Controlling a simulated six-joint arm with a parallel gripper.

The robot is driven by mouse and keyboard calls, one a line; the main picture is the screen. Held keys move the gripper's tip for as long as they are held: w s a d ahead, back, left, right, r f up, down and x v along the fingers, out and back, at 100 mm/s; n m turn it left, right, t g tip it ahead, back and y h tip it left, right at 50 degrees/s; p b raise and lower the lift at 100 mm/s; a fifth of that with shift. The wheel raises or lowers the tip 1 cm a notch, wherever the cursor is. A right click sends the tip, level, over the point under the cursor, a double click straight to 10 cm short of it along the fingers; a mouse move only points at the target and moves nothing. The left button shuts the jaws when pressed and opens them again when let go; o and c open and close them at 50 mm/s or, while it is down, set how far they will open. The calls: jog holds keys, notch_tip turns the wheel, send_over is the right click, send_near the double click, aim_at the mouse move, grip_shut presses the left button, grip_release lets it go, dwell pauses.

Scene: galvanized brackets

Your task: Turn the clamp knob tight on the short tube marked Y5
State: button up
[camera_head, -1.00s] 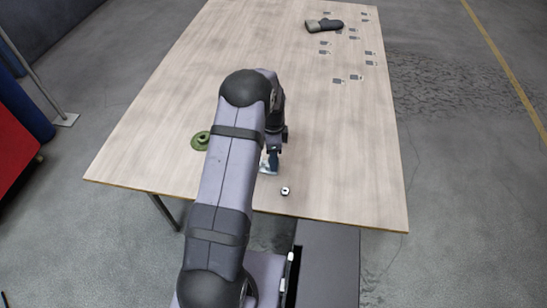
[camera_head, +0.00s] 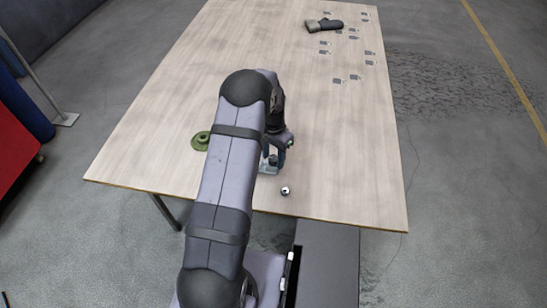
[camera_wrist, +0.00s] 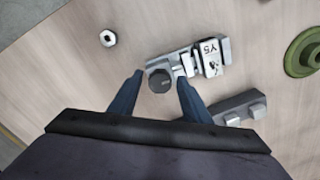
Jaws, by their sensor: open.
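The clamp knob (camera_wrist: 160,80) is a dark round knob on a grey metal fixture, seen in the wrist view between and just beyond my fingertips. A short block-shaped piece (camera_wrist: 213,58) with a white label reading Y5 sits at the right of the same fixture. My gripper (camera_wrist: 158,82) is open, with one blue finger on each side of the knob; I cannot tell whether either finger touches it. In the head view my gripper (camera_head: 274,160) is over the near part of the table, and my arm hides most of the fixture (camera_head: 267,168).
A hex nut-like piece (camera_wrist: 108,38) lies on the table (camera_head: 340,150), also seen in the head view (camera_head: 285,190). A dark glove (camera_head: 324,25) and several small brackets (camera_head: 355,78) lie at the far end.

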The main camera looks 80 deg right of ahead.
jog(key=n, duration=0.7)
dwell(0.3)
jog(key=shift+c, duration=0.6)
jog(key=c, duration=0.8)
jog(key=shift+c, duration=0.2)
